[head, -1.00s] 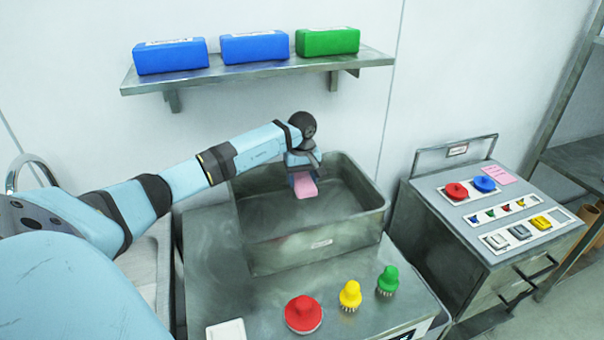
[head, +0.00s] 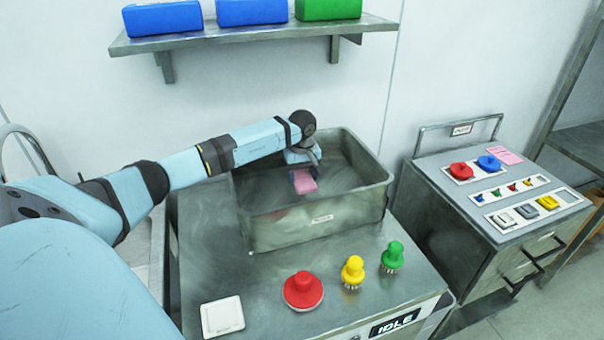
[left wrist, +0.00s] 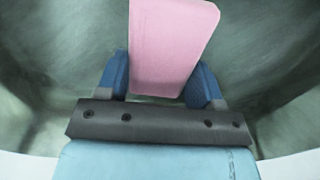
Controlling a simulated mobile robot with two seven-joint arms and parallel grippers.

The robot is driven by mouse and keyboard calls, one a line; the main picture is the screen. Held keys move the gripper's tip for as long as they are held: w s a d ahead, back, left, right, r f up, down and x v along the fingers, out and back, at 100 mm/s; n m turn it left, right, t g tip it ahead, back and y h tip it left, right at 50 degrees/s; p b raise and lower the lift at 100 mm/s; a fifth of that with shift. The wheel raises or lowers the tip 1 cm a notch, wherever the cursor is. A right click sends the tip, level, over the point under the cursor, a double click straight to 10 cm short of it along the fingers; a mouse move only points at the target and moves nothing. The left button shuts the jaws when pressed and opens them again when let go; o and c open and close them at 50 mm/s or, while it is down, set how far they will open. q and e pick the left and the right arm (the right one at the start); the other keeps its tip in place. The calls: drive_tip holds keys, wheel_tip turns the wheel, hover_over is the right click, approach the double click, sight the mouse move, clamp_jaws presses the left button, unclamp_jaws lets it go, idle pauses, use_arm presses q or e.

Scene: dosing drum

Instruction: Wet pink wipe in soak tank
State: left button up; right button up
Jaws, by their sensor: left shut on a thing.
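The pink wipe (head: 304,185) is held in my left gripper (head: 302,172), inside the walls of the metal soak tank (head: 318,230). In the left wrist view the pink wipe (left wrist: 172,45) sits between the two blue fingers of my left gripper (left wrist: 165,80), which is shut on it. The tank's greenish metal interior (left wrist: 60,60) surrounds it. The wipe hangs down below the fingers; whether it touches liquid or the tank floor I cannot tell. My right gripper is not in view.
A red knob-topped tool (head: 303,291), a yellow brush (head: 352,272) and a green brush (head: 392,257) stand in front of the tank. A white square pad (head: 222,316) lies at the front left. A cart (head: 490,215) with coloured items stands to the right. A shelf (head: 250,33) is above.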

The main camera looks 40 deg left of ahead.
sight(302, 176)
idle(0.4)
use_arm(q)
drive_tip(key=shift+r+p, duration=0.5)
drive_tip(key=shift+r, duration=0.3)
wheel_tip(302, 176, up, 10)
drive_tip(key=p, duration=0.4)
drive_tip(key=shift+p, duration=0.35)
drive_tip(key=shift+r, duration=0.2)
idle(1.6)
wheel_tip(302, 176, up, 4)
drive_tip(key=shift+f+p, duration=0.1)
drive_tip(key=shift+p, duration=0.8)
drive_tip(key=shift+d, duration=0.1)
